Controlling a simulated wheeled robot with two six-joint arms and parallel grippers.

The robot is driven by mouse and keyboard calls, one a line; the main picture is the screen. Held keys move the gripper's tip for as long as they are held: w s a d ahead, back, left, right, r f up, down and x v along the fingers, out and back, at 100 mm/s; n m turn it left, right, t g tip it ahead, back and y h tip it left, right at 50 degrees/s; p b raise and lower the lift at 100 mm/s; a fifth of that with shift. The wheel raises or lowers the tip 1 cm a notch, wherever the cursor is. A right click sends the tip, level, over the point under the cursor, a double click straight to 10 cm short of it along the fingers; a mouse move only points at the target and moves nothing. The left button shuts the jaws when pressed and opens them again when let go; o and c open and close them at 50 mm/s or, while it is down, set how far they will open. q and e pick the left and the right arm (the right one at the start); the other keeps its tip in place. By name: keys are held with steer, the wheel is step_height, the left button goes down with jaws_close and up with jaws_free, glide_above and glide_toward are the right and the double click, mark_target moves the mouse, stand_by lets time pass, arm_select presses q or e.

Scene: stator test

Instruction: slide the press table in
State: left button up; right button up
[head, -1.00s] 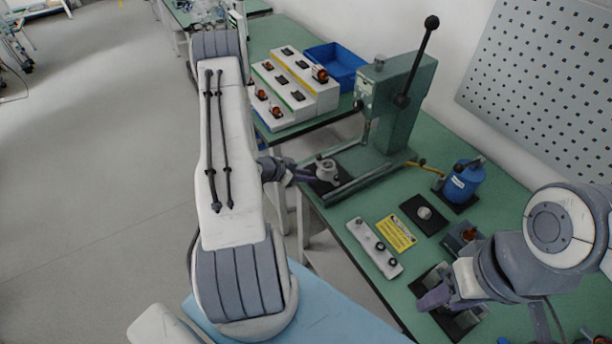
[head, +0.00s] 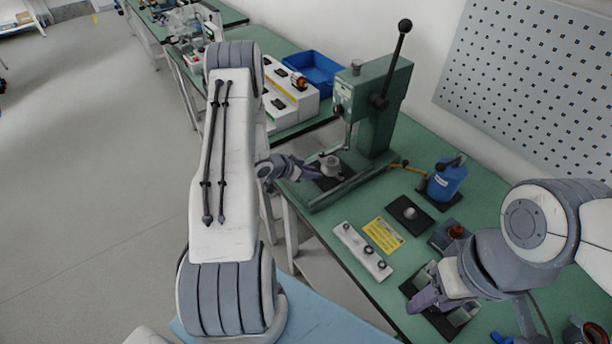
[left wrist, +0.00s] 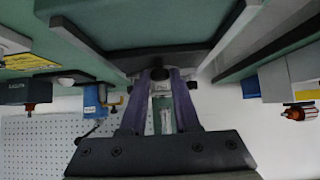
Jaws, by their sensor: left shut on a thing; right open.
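The green press (head: 378,105) stands on the bench with its black lever raised. Its dark press table (head: 322,184) sits low on the press base and carries a round grey metal part (head: 330,165). The part is in front of the ram, towards my left gripper. My left gripper (head: 312,172) is shut at the front edge of the press table. In the left wrist view, its fingers (left wrist: 160,77) close around a small dark knob (left wrist: 158,74) on the table's edge. My right gripper (head: 424,298) is open, above a dark fixture at the lower right.
A blue bin (head: 315,70) and white box stand behind. A perforated panel (head: 530,90) covers the wall.

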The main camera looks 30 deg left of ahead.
mark_target(326, 164)
arm_select(q)
steer(key=shift+w+d, duration=0.4)
steer(key=shift+w, duration=0.5)
steer(key=shift+w+d, duration=0.4)
steer(key=shift+w, duration=0.5)
steer(key=shift+w+d, duration=0.4)
steer(key=shift+w, duration=0.5)
steer(key=o, duration=0.7)
steer(key=shift+c, duration=0.2)
steer(key=p+v, duration=0.2)
steer(key=v, duration=0.2)
steer(key=shift+s+a+r+p, duration=0.15)
steer(key=shift+s+r+p, duration=0.05)
steer(key=shift+r+p, duration=0.15)
steer(key=shift+s+a+r+p, duration=0.2)
steer(key=shift+s+r+p, duration=0.1)
steer(key=shift+s, duration=0.25)
